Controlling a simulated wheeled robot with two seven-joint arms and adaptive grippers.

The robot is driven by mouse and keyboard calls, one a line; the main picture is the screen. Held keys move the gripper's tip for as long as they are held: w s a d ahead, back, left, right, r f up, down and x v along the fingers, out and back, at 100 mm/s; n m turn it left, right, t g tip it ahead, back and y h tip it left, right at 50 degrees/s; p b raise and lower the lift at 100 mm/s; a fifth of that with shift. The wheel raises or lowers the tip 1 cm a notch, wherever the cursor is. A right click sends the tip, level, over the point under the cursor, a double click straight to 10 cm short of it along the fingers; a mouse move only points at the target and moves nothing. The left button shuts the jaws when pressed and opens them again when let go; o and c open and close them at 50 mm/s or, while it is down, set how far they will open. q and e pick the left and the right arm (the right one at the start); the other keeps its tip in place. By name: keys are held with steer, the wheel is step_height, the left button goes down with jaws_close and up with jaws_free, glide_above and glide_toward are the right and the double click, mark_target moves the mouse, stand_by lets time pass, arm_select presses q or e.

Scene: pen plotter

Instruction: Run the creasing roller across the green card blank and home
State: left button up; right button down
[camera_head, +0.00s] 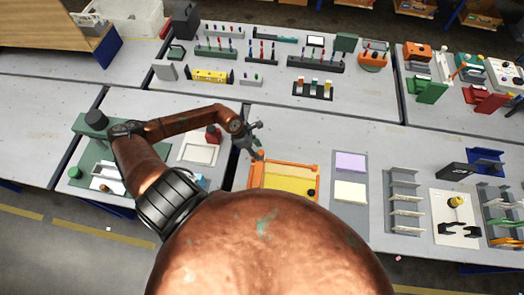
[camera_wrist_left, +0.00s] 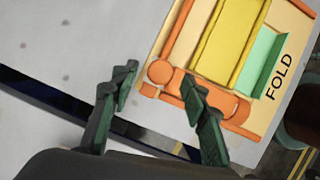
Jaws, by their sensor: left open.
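The folding station is a cream board lettered FOLD (camera_wrist_left: 280,76) with an orange frame (camera_head: 290,165). A yellow panel (camera_head: 285,182) lies inside the frame, and it fills the upper middle of the left wrist view (camera_wrist_left: 228,40). The green card blank shows as a strip (camera_wrist_left: 262,58) beside the yellow panel. My left gripper (camera_head: 256,145) is open and empty at the station's far left corner. In the wrist view its fingers (camera_wrist_left: 158,76) straddle the round end in the picture; contact cannot be told.
Right of the station lie lilac (camera_head: 350,161) and pale yellow (camera_head: 350,191) sheets. A grey rack (camera_head: 404,200) stands farther right. A white tray (camera_head: 199,153) and a red item (camera_head: 213,134) are close to my left arm. My body hides the station's near side.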

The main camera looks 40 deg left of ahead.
mark_target(260, 152)
arm_select(q)
steer(key=shift+x, duration=1.8)
steer(key=c, duration=0.9)
jaws_close()
arm_select(e)
steer(key=shift+w+r, duration=0.2)
steer(key=shift+w, duration=0.35)
steer(key=shift+w+r, duration=0.15)
steer(key=shift+w, duration=0.4)
